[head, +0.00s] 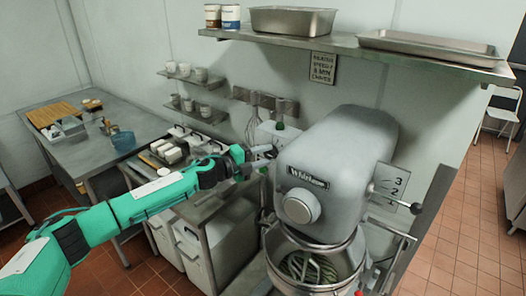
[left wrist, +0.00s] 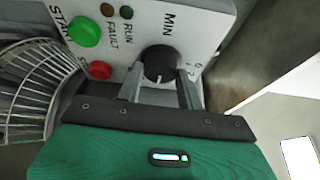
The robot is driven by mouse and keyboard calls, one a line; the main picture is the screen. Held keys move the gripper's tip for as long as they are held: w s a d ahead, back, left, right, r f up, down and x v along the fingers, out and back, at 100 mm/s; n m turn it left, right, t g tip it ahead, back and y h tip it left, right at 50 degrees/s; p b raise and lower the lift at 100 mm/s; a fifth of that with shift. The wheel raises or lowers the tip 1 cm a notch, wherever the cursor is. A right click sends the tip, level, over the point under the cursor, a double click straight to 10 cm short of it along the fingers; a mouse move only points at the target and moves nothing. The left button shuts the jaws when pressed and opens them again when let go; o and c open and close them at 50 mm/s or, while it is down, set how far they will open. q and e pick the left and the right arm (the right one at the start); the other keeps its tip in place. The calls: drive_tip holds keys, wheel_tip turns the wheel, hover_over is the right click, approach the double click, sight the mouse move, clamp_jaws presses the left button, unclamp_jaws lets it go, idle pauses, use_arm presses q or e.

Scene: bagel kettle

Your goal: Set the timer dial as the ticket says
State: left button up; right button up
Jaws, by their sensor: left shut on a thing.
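My left gripper (left wrist: 158,88) has its two fingers on either side of the black timer dial (left wrist: 159,63) and is shut on it. The dial sits on a pale control panel (left wrist: 190,25) marked MIN, and a light pointer line shows on its near side. Most of the dial's scale is hidden; a few small figures show at its right. In the head view the left gripper (head: 262,155) reaches the left side of the big grey mixer (head: 335,165). No ticket can be made out for certain. My right gripper is not in view.
The panel also has a green START button (left wrist: 84,31), a red button (left wrist: 100,70) and small RUN and FAULT lamps. A wire guard (left wrist: 30,90) stands close at left. A wall sign (head: 322,68) hangs under the shelf (head: 345,42); its words are too small to read surely.

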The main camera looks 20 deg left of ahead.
use_arm(q)
drive_tip(key=shift+m, duration=0.4)
drive_tip(key=o, duration=1)
drive_tip(key=b+v, duration=0.6)
drive_tip(key=v, duration=0.7)
drive_tip(key=shift+s+a+r, duration=0.1)
drive_tip(key=shift+s+a, duration=0.15)
drive_tip(key=shift+s, duration=0.05)
